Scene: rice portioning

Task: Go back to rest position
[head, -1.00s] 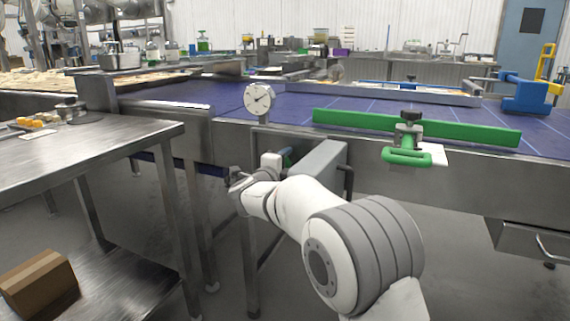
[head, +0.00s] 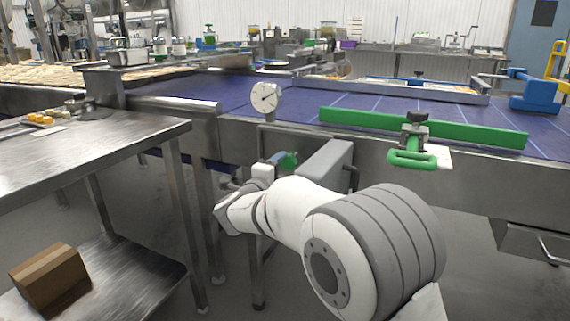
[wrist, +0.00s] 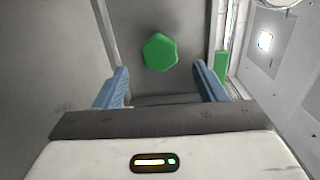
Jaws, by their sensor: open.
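My gripper (wrist: 160,78) shows in the wrist view with its two blue fingers spread apart. Nothing is held between them. A green hexagonal piece (wrist: 160,52) lies beyond the fingertips, apart from them, against a grey surface.
A steel table (head: 80,150) stands at left, with a cardboard box (head: 48,275) on its lower shelf. The blue conveyor (head: 225,92) runs across behind my arm. A round dial (head: 265,98), a green bar (head: 420,128) and a green handle (head: 411,160) sit along its near edge.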

